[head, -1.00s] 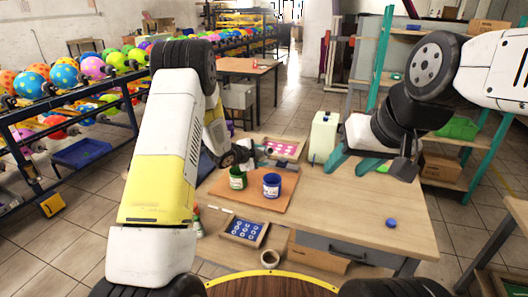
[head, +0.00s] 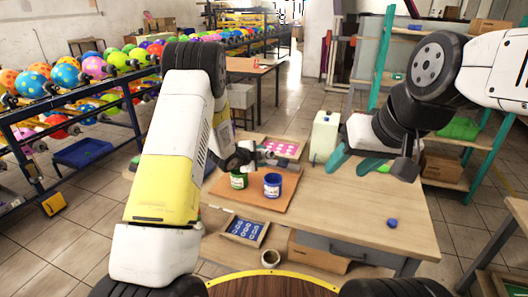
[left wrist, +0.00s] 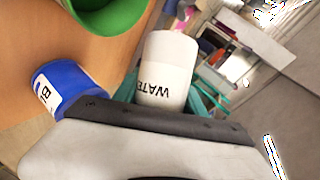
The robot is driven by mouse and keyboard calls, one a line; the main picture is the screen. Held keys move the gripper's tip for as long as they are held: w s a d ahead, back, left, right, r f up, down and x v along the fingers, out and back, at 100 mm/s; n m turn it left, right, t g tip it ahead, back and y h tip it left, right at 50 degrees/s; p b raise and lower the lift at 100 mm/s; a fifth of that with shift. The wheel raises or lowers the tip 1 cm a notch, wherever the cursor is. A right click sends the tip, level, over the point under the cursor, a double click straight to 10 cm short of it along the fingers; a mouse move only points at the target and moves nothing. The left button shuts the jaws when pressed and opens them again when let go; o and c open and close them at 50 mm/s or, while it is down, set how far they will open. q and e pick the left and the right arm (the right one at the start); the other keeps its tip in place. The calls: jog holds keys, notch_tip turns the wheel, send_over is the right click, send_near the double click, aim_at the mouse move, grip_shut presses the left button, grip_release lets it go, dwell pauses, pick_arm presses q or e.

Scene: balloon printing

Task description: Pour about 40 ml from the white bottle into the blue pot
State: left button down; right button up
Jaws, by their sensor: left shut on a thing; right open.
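The blue pot (head: 272,185) stands on the brown board on the table. In the left wrist view the blue pot (left wrist: 62,88) is at the left, its label partly cut off. The white bottle (left wrist: 164,70), lettered "WATE…", lies across the left wrist view, held between the teal fingers of my left gripper (head: 264,158). In the head view that gripper is small and partly hidden by its arm, just behind the pots; the bottle is hard to make out there. Whether liquid flows cannot be seen. My right gripper (head: 355,163) is open and empty over the table's back right.
A green pot (head: 238,180) stands left of the blue pot on the brown board (head: 255,202). A pale canister (head: 323,135) stands behind, near my right gripper. A tray with pink pieces (head: 282,148), a tray with blue pieces (head: 244,230) and a blue cap (head: 392,223) lie around.

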pick_arm(q)
jog(key=shift+w+a+f+m, duration=0.1)
jog(key=shift+f+m, duration=0.05)
jog(key=shift+m, duration=0.15)
dwell(0.5)
jog(key=shift+a+f+t+y, duration=0.1)
jog(key=shift+t+y, duration=0.3)
jog(key=shift+w+f+m, duration=0.1)
jog(key=shift+f+m, duration=0.05)
jog(key=shift+m, duration=0.25)
jog(key=shift+a+f+m+t, duration=0.1)
jog(key=shift+f+m+t, duration=0.05)
jog(key=shift+m+t, duration=0.15)
dwell(0.4)
jog(key=shift+f+t+y, duration=0.2)
jog(key=shift+t+y, duration=0.1)
jog(key=shift+m, duration=0.3)
